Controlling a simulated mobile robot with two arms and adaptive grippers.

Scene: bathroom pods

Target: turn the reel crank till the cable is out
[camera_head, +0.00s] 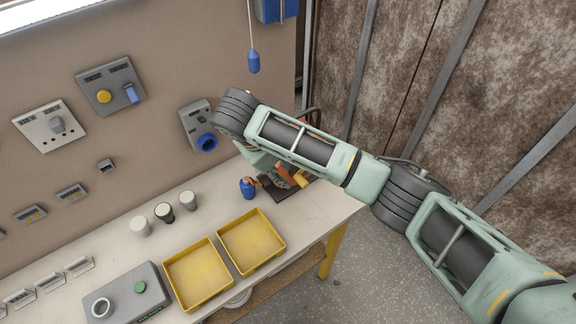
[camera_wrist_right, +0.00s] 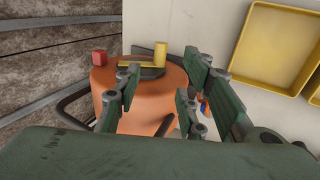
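The orange cable reel (camera_wrist_right: 150,122) stands on the workbench, seen from above in the right wrist view. On its top are a yellow crank bar (camera_wrist_right: 136,64) with an upright yellow knob (camera_wrist_right: 160,53), and a red block (camera_wrist_right: 99,57) at the edge. My right gripper (camera_wrist_right: 165,88) is open, its fingers spread over the reel, with nothing seen between them. Whether a finger touches the reel I cannot tell. In the head view my right arm covers most of the reel (camera_head: 284,174). My left gripper is not in view.
A small blue object (camera_head: 247,188) stands left of the reel. A blue pull handle (camera_head: 253,62) hangs above.

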